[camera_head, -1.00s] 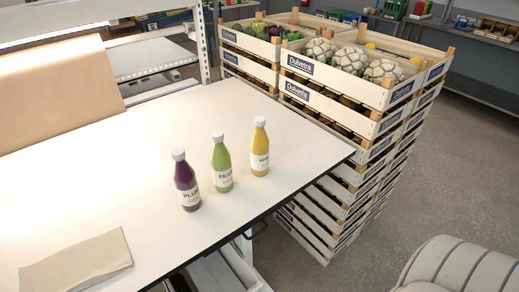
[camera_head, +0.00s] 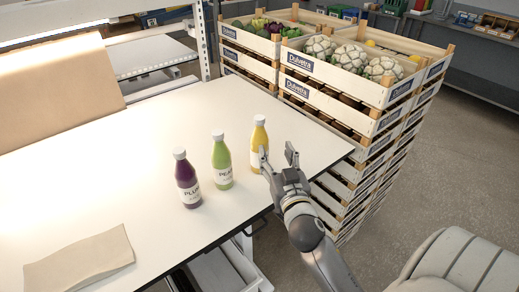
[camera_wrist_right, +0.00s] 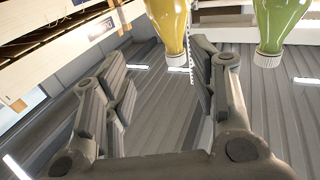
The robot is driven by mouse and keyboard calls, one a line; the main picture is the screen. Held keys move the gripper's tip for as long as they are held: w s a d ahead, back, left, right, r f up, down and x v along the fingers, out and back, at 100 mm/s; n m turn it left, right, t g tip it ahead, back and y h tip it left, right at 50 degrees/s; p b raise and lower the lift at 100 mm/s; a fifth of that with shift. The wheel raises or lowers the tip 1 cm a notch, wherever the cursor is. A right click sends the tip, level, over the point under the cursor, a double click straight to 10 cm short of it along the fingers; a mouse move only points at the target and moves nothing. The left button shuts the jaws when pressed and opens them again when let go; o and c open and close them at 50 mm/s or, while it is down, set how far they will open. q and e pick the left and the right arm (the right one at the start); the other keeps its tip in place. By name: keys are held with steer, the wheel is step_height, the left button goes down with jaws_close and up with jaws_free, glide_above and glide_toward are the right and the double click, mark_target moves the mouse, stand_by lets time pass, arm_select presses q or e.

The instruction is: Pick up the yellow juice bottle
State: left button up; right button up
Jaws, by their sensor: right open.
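The yellow juice bottle (camera_head: 259,143) stands upright on the white table (camera_head: 115,165), near its right edge. It also shows at the top of the right wrist view (camera_wrist_right: 168,22), with its white cap. My right gripper (camera_head: 277,152) is open and empty, just to the right of the bottle in the head view. One finger overlaps the bottle's lower right side there; I cannot tell whether it touches. In the right wrist view the bottle lies beyond the two open fingers (camera_wrist_right: 160,90). My left gripper is not in view.
A green bottle (camera_head: 221,161) and a purple bottle (camera_head: 187,182) stand left of the yellow one. A folded brown paper piece (camera_head: 80,262) lies at the front left. Stacked wooden crates (camera_head: 345,85) with vegetables stand close behind the table's right corner.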

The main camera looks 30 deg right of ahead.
mark_target(261, 123)
steer(key=shift+t, duration=0.7)
steer(key=w+r, duration=0.1)
steer(key=w+r+p, duration=0.1)
steer(key=w, duration=0.1)
steer(key=w+d+r+p, duration=0.1)
steer(key=w, duration=0.1)
steer(key=shift+w, duration=0.15)
steer(key=shift+w+d, duration=0.25)
steer(key=shift+w, duration=0.3)
steer(key=shift+w+r, duration=0.15)
steer(key=shift+w, duration=0.1)
steer(key=x, duration=0.1)
steer(key=p+x, duration=0.2)
steer(key=x, duration=0.1)
steer(key=shift+w+a+r, duration=0.1)
steer(key=shift+a+r, duration=0.05)
steer(key=shift+a, duration=0.25)
steer(key=shift+w+d+p, duration=0.15)
steer(key=shift+w+p, duration=0.15)
steer(key=shift+w, duration=0.05)
steer(key=shift+s, duration=0.1)
